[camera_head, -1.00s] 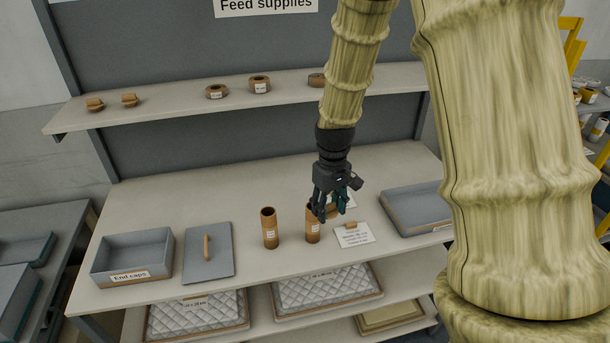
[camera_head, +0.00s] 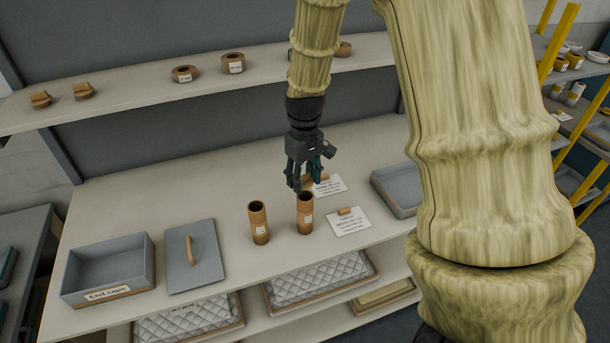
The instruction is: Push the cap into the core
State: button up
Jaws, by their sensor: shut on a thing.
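Two upright brown cardboard cores stand on the workbench. The left core (camera_head: 260,224) shows an open dark mouth. The right core (camera_head: 305,214) stands directly below my gripper (camera_head: 302,187). My gripper points down with its dark fingers at the right core's top rim. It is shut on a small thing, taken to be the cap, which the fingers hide. I cannot tell whether that cap sits in the mouth or just above it. Another small brown piece (camera_head: 346,211) lies on a white printed card (camera_head: 349,223) to the right.
A grey bin labelled "End caps" (camera_head: 108,293) and a grey lid with a brown handle (camera_head: 194,257) are at left. Another grey tray (camera_head: 397,190) is at right. A shelf (camera_head: 130,104) with brown rolls runs behind. The bench front is clear.

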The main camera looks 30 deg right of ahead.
aim_at(305, 182)
jog(key=shift+f+b, duration=0.35)
jog(key=shift+f, duration=0.35)
jog(key=shift+s+d+f+b, duration=0.1)
jog(key=shift+s+f+b, duration=0.05)
jog(key=shift+f+b, duration=0.65)
jog(key=shift+f, duration=0.25)
jog(key=shift+s+r, duration=0.1)
jog(key=shift+p, duration=0.5)
dwell(0.4)
jog(key=shift+r+p, duration=1.55)
jog(key=shift+p, duration=0.45)
dwell(1.9)
jog(key=shift+f, duration=0.65)
dwell(0.7)
